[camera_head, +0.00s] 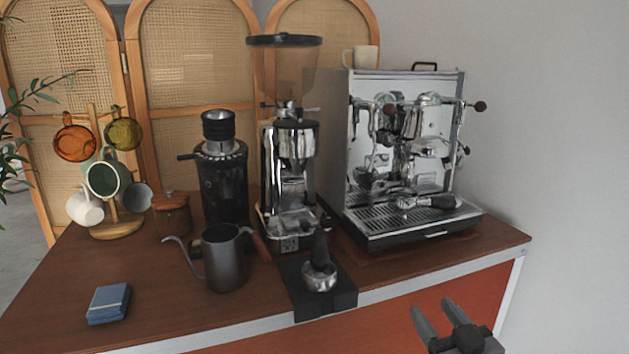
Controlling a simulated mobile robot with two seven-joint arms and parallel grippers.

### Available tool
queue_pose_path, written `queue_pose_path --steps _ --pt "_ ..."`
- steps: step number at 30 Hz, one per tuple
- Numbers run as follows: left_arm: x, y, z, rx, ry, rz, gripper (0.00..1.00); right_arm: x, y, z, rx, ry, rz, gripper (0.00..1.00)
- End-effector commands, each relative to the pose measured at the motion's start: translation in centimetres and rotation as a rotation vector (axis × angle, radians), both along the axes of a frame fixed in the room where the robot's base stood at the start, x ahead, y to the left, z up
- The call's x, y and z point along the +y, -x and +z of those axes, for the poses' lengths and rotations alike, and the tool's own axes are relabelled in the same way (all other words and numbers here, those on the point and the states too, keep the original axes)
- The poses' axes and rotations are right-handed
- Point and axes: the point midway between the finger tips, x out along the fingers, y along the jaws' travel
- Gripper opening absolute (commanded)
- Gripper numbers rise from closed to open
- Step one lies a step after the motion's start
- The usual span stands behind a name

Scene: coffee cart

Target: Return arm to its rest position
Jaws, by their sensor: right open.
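My right gripper (440,309) is at the lower right, in front of the orange front panel of the cart. Its two grey fingers are apart, with nothing between them. It is clear of the counter and the things on it. My left gripper is not in view.
The espresso machine (350,150) stands at the right on the wooden counter (60,290). Left of it are the chrome grinder (291,150), black grinder (224,190), kettle (224,262) and mug tree (117,228). A portafilter (319,277) sits on a black mat (342,297) near the front edge.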

Motion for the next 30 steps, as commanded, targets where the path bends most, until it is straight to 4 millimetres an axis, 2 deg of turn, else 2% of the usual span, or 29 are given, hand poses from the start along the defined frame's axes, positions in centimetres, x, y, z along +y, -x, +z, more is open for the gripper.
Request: queue_pose_path --steps 1,6,9,13,15,18,21,30 --pt "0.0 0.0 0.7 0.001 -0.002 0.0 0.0 0.0 1.6 -2.6 0.07 0.002 -0.004 0.52" --pt "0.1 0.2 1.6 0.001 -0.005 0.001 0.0 0.0 7.3 -10.5 0.269 0.011 -0.013 0.52" --pt "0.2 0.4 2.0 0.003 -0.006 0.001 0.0 0.0 11.5 -14.5 0.386 0.017 -0.018 0.52" --pt "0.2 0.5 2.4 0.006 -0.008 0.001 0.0 0.0 16.9 -18.4 0.518 0.025 -0.022 0.52" --pt "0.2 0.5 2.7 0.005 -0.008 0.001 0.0 0.0 19.3 -19.8 0.572 0.028 -0.024 0.52" --pt "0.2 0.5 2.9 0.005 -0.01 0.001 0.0 0.0 21.7 -21.1 0.627 0.032 -0.025 0.52" --pt "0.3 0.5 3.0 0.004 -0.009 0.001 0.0 0.0 23.0 -21.8 0.653 0.034 -0.026 0.52" --pt "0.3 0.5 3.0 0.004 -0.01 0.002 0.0 0.0 23.2 -21.9 0.658 0.035 -0.026 0.52"
